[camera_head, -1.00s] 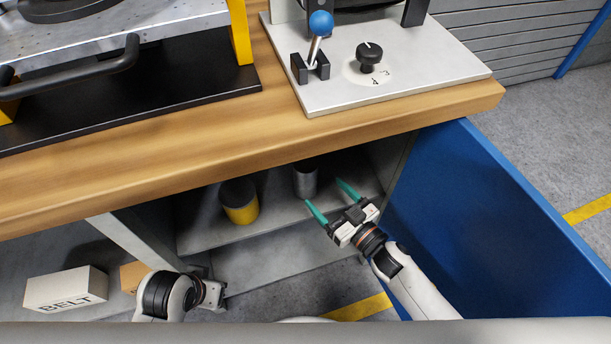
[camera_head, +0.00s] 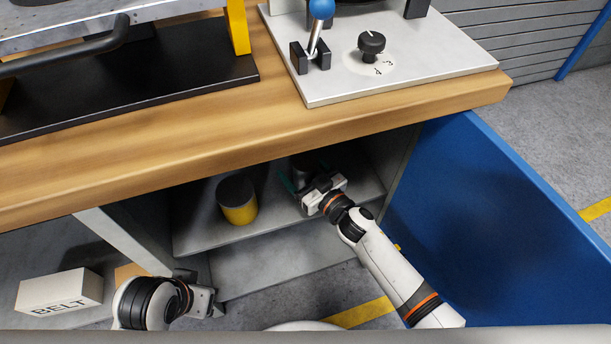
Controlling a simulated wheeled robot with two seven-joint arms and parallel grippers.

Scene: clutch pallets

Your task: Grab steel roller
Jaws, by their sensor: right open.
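The steel roller (camera_head: 302,168) is a grey metal cylinder standing on the shelf inside the cabinet, under the worktop. It is now partly hidden by my right gripper and in shadow. My right gripper (camera_head: 304,176) is open, with its teal fingers reaching into the cabinet, one on each side of the roller. I cannot tell whether they touch it. My left arm's end (camera_head: 205,300) shows low at the left, outside the cabinet; its fingers cannot be made out.
A yellow and dark cylinder (camera_head: 238,203) stands on the same shelf, left of the roller. The blue cabinet door (camera_head: 480,220) is open at the right. The wooden worktop edge (camera_head: 250,150) overhangs the shelf. A white BELT box (camera_head: 60,292) lies lower left.

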